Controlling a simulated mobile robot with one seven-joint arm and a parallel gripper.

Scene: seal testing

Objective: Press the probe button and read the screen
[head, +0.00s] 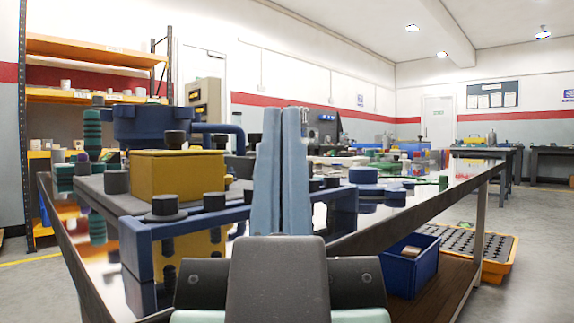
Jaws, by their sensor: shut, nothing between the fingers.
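My gripper (286,115) rises in the middle of the head view, its two pale blue-grey fingers upright and closed together with nothing between them. It appears in front of the test fixture (178,175), which has a yellow block, a dark blue round housing and a blue frame with black knobs. I cannot tell whether the fingers touch the fixture. A beige box (205,97) with a dark panel stands behind the fixture; I cannot tell whether this is the screen, and no reading is legible. I cannot make out which part is the probe button. My fingers hide part of the bench behind them.
The shiny metal bench (455,188) runs from front left to back right, with a blue flanged part (363,175) and many small parts on it. An orange shelf rack (90,90) stands left. The right floor is clear.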

